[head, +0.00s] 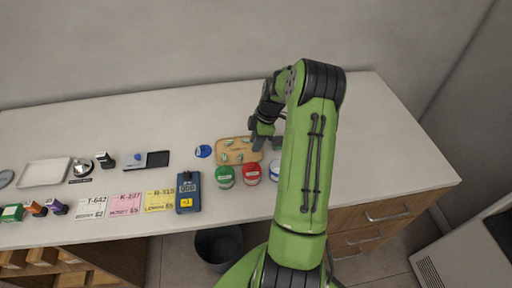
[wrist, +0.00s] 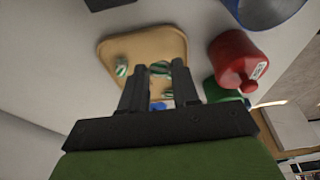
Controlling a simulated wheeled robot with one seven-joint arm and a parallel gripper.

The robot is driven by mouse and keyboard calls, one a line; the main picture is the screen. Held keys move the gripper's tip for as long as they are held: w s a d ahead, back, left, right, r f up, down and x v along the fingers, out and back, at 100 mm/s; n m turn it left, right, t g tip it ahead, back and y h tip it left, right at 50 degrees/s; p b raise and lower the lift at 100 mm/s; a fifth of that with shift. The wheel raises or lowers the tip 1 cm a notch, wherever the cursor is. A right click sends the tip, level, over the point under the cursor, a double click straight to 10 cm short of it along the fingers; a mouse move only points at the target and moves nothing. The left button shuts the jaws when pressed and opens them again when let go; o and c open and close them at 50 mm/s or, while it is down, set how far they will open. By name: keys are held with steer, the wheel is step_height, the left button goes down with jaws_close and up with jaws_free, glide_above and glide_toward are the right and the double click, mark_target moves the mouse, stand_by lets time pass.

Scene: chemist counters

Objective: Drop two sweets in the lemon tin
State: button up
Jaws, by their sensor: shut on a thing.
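The wooden tray (head: 219,156) lies on the counter with several green-and-white striped sweets on it; it also shows in the wrist view (wrist: 112,47). My gripper (wrist: 160,66) is at the tray, its fingers closed on one striped sweet (wrist: 161,69). Another striped sweet (wrist: 121,67) lies on the tray to the left of the fingers. A green tin (head: 225,177), a red tin (head: 251,175) and a blue-and-white tin (head: 275,170) stand in front of the tray. I cannot read which tin is lemon. My arm partly hides the blue-and-white tin.
A blue disc (head: 203,151) lies left of the tray. A blue counter device (head: 188,192) stands left of the tins, beside a yellow lemon card (head: 160,200), a pink card (head: 125,204) and another card (head: 91,207). The counter behind the tray is clear.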

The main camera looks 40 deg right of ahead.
step_height(320, 180, up, 7)
steer(key=shift+f+p, duration=0.15)
steer(key=shift+p, duration=0.15)
steer(key=s+d+r+p, duration=0.1)
steer(key=s+p, duration=0.6)
steer(key=s, duration=0.5)
steer(key=f+b, duration=0.1)
steer(key=f, duration=0.1)
steer(key=f+b, duration=0.1)
steer(key=f, duration=0.1)
steer(key=f+b, duration=0.2)
steer(key=shift+w+d+f, duration=0.15)
steer(key=shift+w+f, duration=0.1)
steer(key=shift+f, duration=0.05)
steer(key=o, duration=1.1)
steer(key=shift+r, duration=0.1)
steer(key=shift+c, duration=0.2)
